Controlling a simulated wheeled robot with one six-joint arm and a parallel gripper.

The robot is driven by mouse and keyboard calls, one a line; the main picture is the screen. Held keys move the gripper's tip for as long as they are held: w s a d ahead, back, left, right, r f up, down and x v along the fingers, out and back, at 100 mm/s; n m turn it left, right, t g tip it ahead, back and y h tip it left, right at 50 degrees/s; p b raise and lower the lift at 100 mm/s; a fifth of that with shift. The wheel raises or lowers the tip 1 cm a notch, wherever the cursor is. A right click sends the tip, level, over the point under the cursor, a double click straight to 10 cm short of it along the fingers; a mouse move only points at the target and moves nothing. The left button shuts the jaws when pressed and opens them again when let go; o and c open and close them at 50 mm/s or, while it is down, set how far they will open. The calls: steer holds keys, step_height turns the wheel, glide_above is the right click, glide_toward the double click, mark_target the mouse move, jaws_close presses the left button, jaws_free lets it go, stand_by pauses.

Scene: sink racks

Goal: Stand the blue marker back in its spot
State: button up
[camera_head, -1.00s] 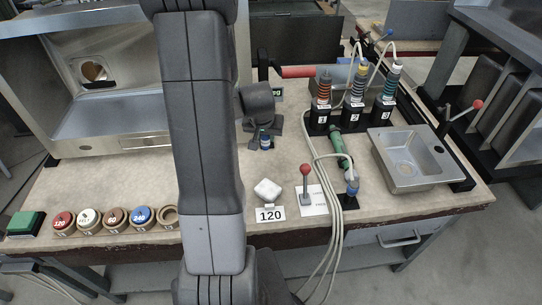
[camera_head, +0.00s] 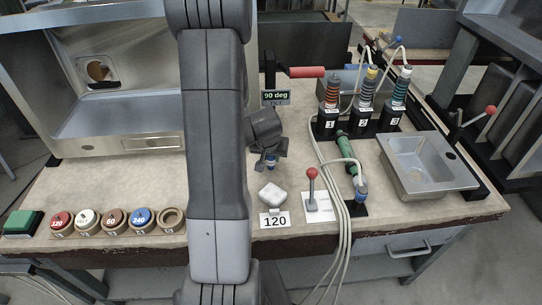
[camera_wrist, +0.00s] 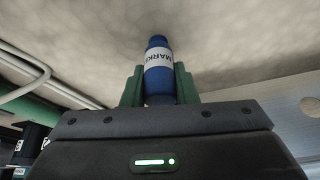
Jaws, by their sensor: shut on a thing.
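The blue marker (camera_wrist: 158,70) has a white label with dark letters and sits between the green fingers of my gripper (camera_wrist: 160,88) in the wrist view.
A red-knobbed lever (camera_head: 312,190), hoses and a numbered rack (camera_head: 362,126) stand right, beside a metal sink (camera_head: 425,165). A "90 deg" display (camera_head: 276,97) is behind.

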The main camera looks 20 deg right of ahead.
steer(key=o, duration=1)
steer(key=p+v, duration=0.3)
steer(key=v, duration=0.9)
steer(key=shift+r, duration=0.15)
steer(key=b+x, duration=0.3)
steer(key=x, duration=0.9)
steer(key=shift+f, duration=0.3)
steer(key=shift+r, duration=0.3)
steer(key=shift+f, duration=0.1)
